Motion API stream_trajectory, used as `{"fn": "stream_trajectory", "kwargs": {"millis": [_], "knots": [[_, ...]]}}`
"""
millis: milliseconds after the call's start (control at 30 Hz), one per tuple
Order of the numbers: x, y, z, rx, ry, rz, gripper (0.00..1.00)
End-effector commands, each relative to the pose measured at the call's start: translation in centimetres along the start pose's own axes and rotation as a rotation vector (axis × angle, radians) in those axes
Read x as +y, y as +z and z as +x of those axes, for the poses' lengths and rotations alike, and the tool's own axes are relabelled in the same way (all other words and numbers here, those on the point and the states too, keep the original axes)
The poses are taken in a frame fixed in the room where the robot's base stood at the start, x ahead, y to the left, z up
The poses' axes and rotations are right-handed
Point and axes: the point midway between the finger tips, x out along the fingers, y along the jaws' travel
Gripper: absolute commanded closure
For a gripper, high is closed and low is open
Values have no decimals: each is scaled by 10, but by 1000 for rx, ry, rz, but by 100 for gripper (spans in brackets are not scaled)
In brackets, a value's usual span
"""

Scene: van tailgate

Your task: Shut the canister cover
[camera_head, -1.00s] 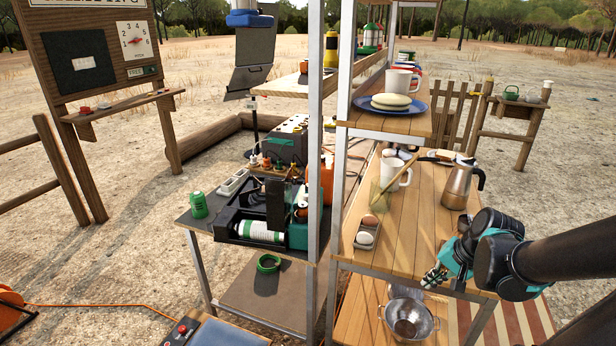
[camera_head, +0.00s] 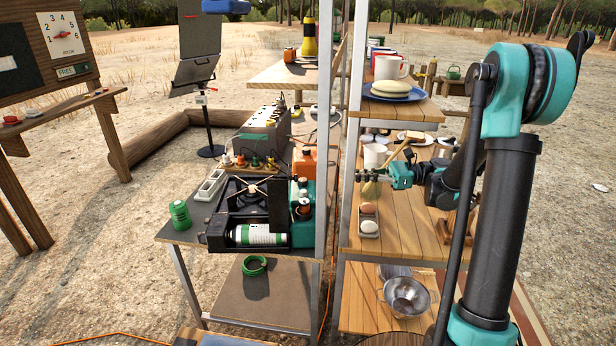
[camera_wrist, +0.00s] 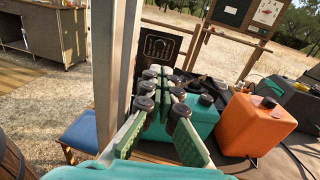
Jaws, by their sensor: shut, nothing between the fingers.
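The camp stove (camera_head: 218,230) stands on the grey table left of the metal posts. A white and green gas canister (camera_head: 258,236) lies in its front bay. The black canister cover (camera_head: 277,208) stands upright beside the burner, so the canister is exposed. My gripper (camera_head: 366,175) is shut and empty, right of the posts above the wooden table, apart from the cover. In the wrist view my gripper's fingers (camera_wrist: 162,76) point toward a teal jug (camera_wrist: 206,117). A dark upright panel (camera_wrist: 158,46) shows behind them; I cannot tell if it is the cover.
Metal posts (camera_head: 328,130) stand between my gripper and the stove. The teal jug and an orange jug (camera_head: 308,165) stand beside and behind the stove. A white mug (camera_head: 375,156) and an egg tray (camera_head: 369,228) are near my gripper.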

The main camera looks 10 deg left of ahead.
Motion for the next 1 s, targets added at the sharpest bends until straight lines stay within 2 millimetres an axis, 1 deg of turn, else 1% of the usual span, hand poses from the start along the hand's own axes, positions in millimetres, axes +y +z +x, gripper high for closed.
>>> {"fn": "stream_trajectory", "kwargs": {"millis": [67,167,267,600,700,833,1000], "knots": [[0,1,4,-8,4,5,100],[1,1,14,-7,6,6,100],[1,1,30,-6,7,5,100],[1,1,97,-5,6,4,100],[1,1,114,-5,6,4,100],[1,1,129,-5,5,4,100],[1,1,138,-4,2,4,100]]}}
